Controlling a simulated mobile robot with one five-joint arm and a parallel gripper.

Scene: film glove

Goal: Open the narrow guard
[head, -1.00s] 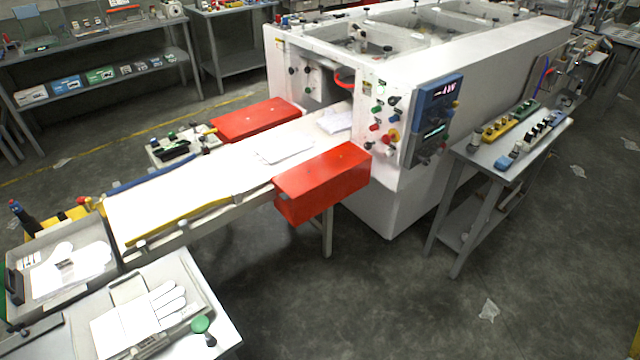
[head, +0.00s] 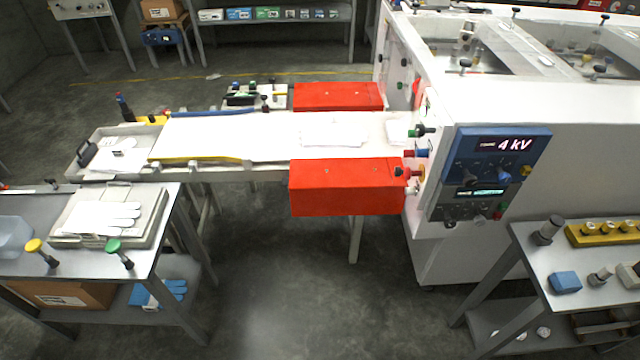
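Two red guards sit along the white conveyor bed (head: 235,140), by the mouth of the white machine (head: 580,130). The far red guard (head: 338,97) is on the bed's back side. The near red guard (head: 345,187) is on its front side and shows a tall front face. Both appear closed down at the bed's edges. The far one looks narrower, but it is farther off, so I cannot tell which is the narrow guard. No handle on either is clear. My gripper is not in view.
A control panel (head: 488,172) reading "4 kV" juts from the machine. A table (head: 120,262) with a glove form stands front left, another table (head: 530,240) front right. Dark floor (head: 290,300) is clear between them, before the near guard.

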